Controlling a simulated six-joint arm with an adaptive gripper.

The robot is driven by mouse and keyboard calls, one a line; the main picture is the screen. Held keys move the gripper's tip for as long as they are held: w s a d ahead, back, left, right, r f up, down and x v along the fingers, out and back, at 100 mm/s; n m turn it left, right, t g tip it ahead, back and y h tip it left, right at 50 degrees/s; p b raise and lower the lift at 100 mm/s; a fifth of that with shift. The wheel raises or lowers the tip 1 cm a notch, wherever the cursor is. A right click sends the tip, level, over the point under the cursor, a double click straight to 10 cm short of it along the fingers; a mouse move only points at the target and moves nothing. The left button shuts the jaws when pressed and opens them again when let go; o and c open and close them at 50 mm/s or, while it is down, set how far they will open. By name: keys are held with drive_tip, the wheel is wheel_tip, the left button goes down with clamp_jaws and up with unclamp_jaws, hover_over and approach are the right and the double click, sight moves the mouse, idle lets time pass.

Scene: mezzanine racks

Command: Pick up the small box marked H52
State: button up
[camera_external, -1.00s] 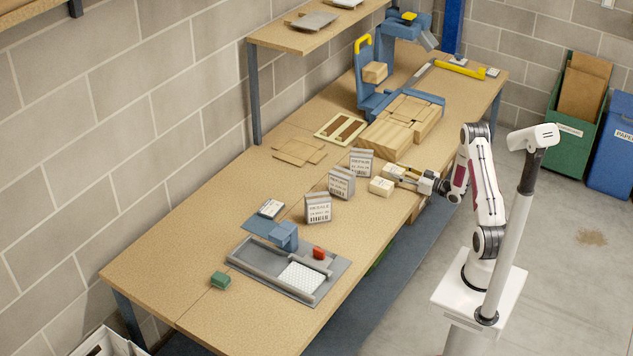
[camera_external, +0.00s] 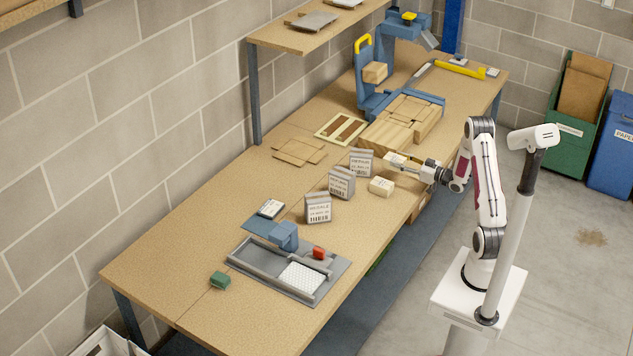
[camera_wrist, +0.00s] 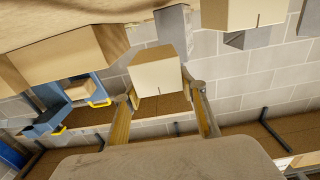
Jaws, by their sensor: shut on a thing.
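A small pale cardboard box (camera_external: 394,158) is between the fingers of my gripper (camera_external: 404,162), held above the table. In the wrist view the same box (camera_wrist: 158,76) sits between both fingertips of my gripper (camera_wrist: 160,92), with a plain face toward the camera. I cannot read any H52 mark on it. A second small box (camera_external: 381,187), with a mark on it too small to read, stands on the table just below and left of the gripper. It seems to be the pale box at the top of the wrist view (camera_wrist: 240,12).
Grey labelled packs (camera_external: 318,208) stand upright left of the small boxes. A grey tray station (camera_external: 290,270) lies nearer the front.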

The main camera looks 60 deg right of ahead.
sight(400, 160)
drive_tip(key=shift+r, duration=2.15)
